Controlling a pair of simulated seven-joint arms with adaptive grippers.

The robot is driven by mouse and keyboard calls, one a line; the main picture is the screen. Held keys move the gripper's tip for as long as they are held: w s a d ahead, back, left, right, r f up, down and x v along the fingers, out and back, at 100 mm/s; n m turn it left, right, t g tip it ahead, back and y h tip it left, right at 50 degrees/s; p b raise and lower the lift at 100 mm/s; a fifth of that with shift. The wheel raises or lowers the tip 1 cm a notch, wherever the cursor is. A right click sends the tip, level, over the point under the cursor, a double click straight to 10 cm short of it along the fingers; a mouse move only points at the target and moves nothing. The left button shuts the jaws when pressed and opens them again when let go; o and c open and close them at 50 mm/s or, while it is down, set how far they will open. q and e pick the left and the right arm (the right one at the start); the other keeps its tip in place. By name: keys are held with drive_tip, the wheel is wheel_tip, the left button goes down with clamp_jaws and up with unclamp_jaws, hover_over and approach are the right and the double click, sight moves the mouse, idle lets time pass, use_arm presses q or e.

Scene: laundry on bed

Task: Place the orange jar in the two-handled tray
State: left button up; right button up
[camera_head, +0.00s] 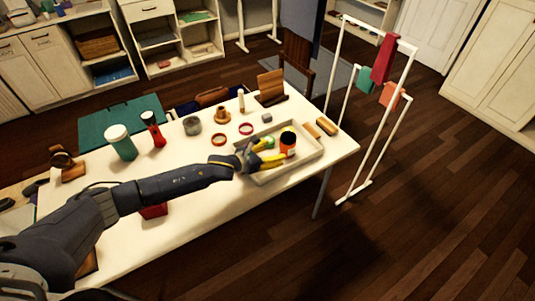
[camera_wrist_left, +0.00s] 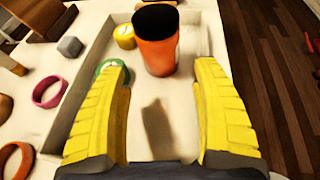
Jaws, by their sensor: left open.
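The orange jar (camera_head: 288,145) with a black lid stands upright inside the pale tray (camera_head: 298,166), near its right side. In the left wrist view the jar (camera_wrist_left: 160,50) is just beyond my fingertips, centred between them and not touched. The tray floor (camera_wrist_left: 140,92) shows around it; the tray's handles are hard to make out. My left gripper (camera_head: 256,158) is over the left part of the tray. Its yellow fingers (camera_wrist_left: 160,75) are spread wide with nothing between them. My right gripper is not in view.
A small yellow item (camera_wrist_left: 124,36) and a green ring (camera_wrist_left: 112,70) lie in the tray, left of the jar. Wooden blocks (camera_head: 326,126) lie right of the tray.

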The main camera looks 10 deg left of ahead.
use_arm(q)
drive_tip(key=shift+v, duration=1.05)
